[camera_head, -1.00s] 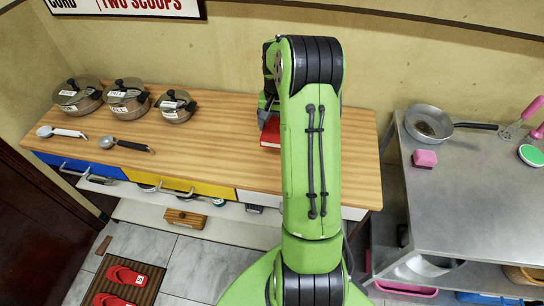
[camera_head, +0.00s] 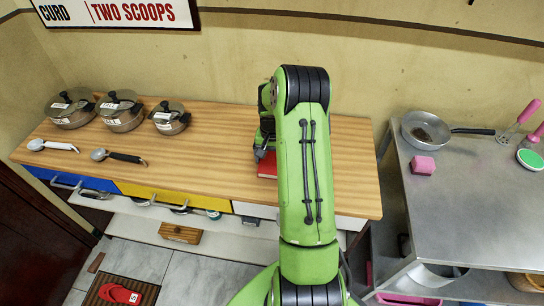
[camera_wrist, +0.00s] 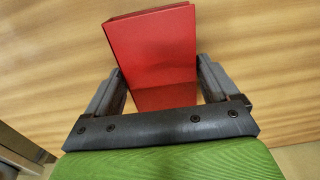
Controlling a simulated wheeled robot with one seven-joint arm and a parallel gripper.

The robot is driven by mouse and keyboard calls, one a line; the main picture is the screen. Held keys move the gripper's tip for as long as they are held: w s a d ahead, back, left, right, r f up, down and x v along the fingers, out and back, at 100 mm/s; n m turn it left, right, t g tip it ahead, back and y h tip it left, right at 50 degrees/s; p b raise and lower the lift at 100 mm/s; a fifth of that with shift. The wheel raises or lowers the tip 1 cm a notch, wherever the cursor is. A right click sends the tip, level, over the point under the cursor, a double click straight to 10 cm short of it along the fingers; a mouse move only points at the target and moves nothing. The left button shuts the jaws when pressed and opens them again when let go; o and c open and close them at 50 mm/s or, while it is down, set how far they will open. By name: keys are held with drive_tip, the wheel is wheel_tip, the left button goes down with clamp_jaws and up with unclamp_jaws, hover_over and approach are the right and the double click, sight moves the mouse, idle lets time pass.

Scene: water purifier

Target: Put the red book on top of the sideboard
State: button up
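The red book (camera_head: 267,165) shows in the head view on or just above the wooden top of the sideboard (camera_head: 215,160), partly hidden behind my arm. In the wrist view the red book (camera_wrist: 155,50) lies between the two dark fingers of my gripper (camera_wrist: 160,75). The fingers are spread wide, one at each side of the book, very close to its edges. I cannot tell whether they press on it. The wood top shows behind the book. In the head view my gripper (camera_head: 263,140) is mostly hidden by my arm.
Several lidded pots (camera_head: 122,112) and two spoons, one white-handled (camera_head: 55,146), one black-handled (camera_head: 118,156), occupy the sideboard's left. A metal table (camera_head: 480,205) with a pan (camera_head: 425,130) and pink block (camera_head: 423,165) stands right. A sign (camera_head: 115,13) hangs above.

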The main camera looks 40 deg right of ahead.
sight(272, 159)
drive_tip(key=shift+o, duration=0.8)
wheel_tip(272, 159, up, 12)
drive_tip(key=p, duration=0.3)
drive_tip(key=a+r+n+t+h, duration=0.1)
drive_tip(key=a+r+n, duration=0.1)
drive_tip(key=a+r, duration=0.6)
drive_tip(key=s+a+r+n+t, duration=0.1)
drive_tip(key=s+a+r+n, duration=0.2)
drive_tip(key=s+a+r, duration=0.4)
drive_tip(key=s+a+r+n+t+y, duration=0.1)
drive_tip(key=s+a+n+t, duration=0.2)
drive_tip(key=s+a, duration=0.8)
drive_tip(key=shift+s+n+t, duration=0.3)
drive_tip(key=shift+s+n, duration=0.75)
drive_tip(key=shift+n, duration=0.15)
drive_tip(key=shift+a, duration=0.1)
